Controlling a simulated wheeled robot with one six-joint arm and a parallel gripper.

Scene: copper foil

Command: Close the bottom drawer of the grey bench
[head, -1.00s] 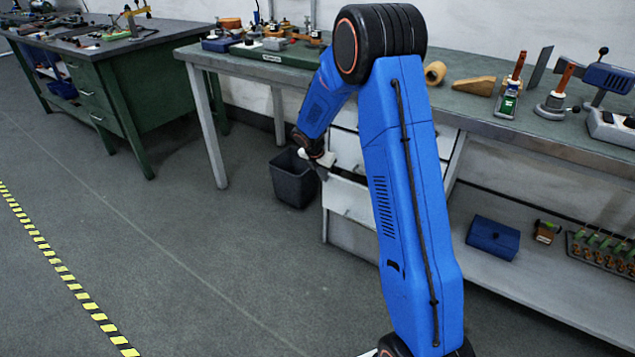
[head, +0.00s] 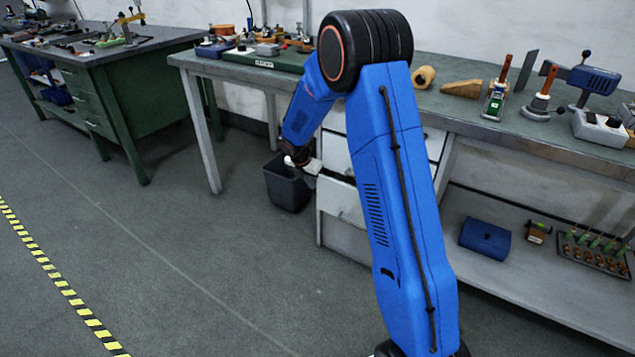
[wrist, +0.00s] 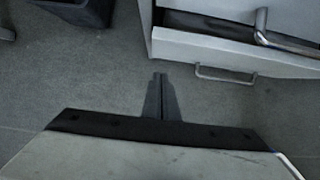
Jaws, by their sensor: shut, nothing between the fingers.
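The grey bench (head: 470,120) has a drawer unit under it, partly hidden behind my blue arm. The bottom drawer (head: 338,200) has a pale front and stands pulled out, with a dark gap above it. In the wrist view the bottom drawer (wrist: 200,50) is at the upper right, with a bar handle on its front. My gripper (wrist: 158,78) is shut and empty, over the floor to the left of and apart from that drawer. In the head view its fingers are hard to make out, near the bin.
A dark bin (head: 287,183) stands on the floor left of the drawers. A blue box (head: 485,238) and a rack (head: 597,253) lie on the bench's lower shelf. A green bench (head: 140,110) stands at the back left. The floor in front is clear.

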